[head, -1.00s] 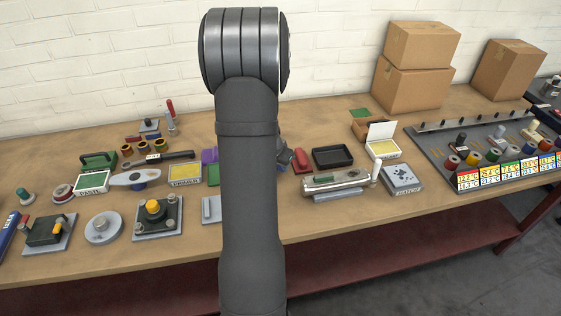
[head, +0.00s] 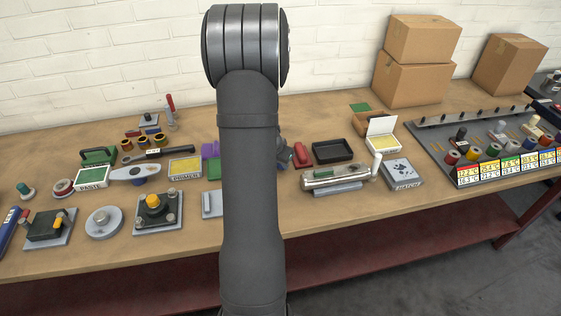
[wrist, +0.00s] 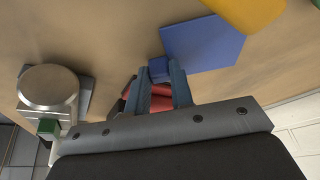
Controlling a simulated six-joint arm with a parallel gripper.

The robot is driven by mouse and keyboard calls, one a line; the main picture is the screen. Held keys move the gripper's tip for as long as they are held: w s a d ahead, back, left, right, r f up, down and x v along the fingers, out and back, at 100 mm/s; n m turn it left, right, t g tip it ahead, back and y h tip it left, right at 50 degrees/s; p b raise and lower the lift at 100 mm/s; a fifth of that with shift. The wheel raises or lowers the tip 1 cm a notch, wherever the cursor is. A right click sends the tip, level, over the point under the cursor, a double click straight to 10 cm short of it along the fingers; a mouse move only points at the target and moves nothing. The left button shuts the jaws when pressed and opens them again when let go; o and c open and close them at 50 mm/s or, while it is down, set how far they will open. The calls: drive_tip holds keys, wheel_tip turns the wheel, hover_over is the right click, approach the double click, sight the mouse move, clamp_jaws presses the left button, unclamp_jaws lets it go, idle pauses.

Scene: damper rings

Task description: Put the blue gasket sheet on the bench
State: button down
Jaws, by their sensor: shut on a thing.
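In the wrist view, the blue gasket sheet (wrist: 205,42) is a flat blue panel with a small blue block (wrist: 158,69) at its near edge. My gripper (wrist: 160,84) is shut on that block, its two blue-grey fingers on either side. The bench (wrist: 125,30) shows as tan wood around the sheet; I cannot tell whether the sheet touches it. In the head view my arm hides the gripper and nearly all of the sheet. The wooden bench (head: 130,258) runs across that view.
A metal cylinder device (wrist: 48,88) stands left of my gripper in the wrist view. Red parts show between the fingers, and a yellow thing (wrist: 250,10) lies beyond the sheet. In the head view, a black tray (head: 332,150) and a roller device (head: 335,176) stand right of my arm.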

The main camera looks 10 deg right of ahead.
drive_tip(key=shift+f, duration=0.25)
drive_tip(key=c, duration=1.2)
unclamp_jaws()
drive_tip(key=c, duration=0.4)
drive_tip(key=shift+v, duration=7.5)
drive_tip(key=shift+s, duration=0.1)
drive_tip(key=shift+x, duration=3.3)
